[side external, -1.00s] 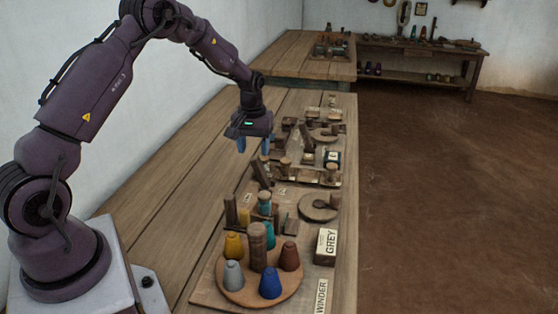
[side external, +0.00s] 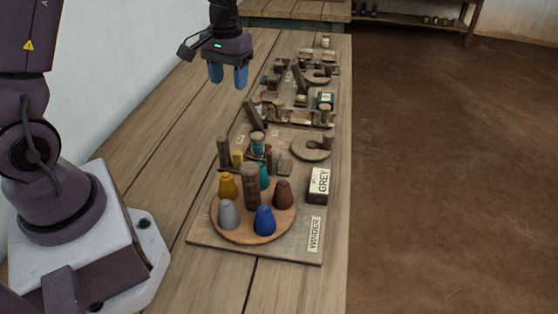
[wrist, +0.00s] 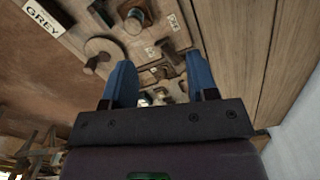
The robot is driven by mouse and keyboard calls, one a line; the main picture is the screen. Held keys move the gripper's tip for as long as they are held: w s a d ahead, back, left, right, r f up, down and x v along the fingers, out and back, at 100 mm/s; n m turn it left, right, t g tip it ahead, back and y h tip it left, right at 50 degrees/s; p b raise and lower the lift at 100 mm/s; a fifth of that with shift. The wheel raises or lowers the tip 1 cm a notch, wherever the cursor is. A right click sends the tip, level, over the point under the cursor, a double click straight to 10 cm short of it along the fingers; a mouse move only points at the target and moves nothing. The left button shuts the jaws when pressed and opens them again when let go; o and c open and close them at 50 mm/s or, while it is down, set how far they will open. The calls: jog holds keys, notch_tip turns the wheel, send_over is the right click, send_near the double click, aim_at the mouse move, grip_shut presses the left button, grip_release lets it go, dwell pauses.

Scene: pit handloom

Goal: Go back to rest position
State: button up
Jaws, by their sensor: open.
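My gripper (side external: 228,75) is above the wooden bench (side external: 172,125), left of the row of fixtures in the side view. Its two blue fingers point down and are apart, with nothing between them. In the wrist view my gripper (wrist: 160,82) also shows open, with blurred wooden fixtures beyond the fingers. Nearest the side camera, a round wooden tray (side external: 285,221) holds a yellow cone (side external: 228,187), a grey cone (side external: 229,215), a blue cone (side external: 264,221), a brown cone (side external: 283,194) and a teal cone around a wooden post (side external: 251,186).
A box marked GREY (side external: 319,186) and a WINDER label (side external: 314,235) are on the bench's right side. Several wooden fixtures (side external: 300,115) stand in a row behind the tray. The bench's left strip is bare. The white wall is at left, open floor at right.

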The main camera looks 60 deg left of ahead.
jog(key=s+d+r+m+t, duration=0.5)
jog(key=s+d+r, duration=0.9)
jog(key=s, duration=0.3)
jog(key=shift+r+m+t, duration=0.35)
jog(key=shift+m+t, duration=0.05)
jog(key=shift+t, duration=0.1)
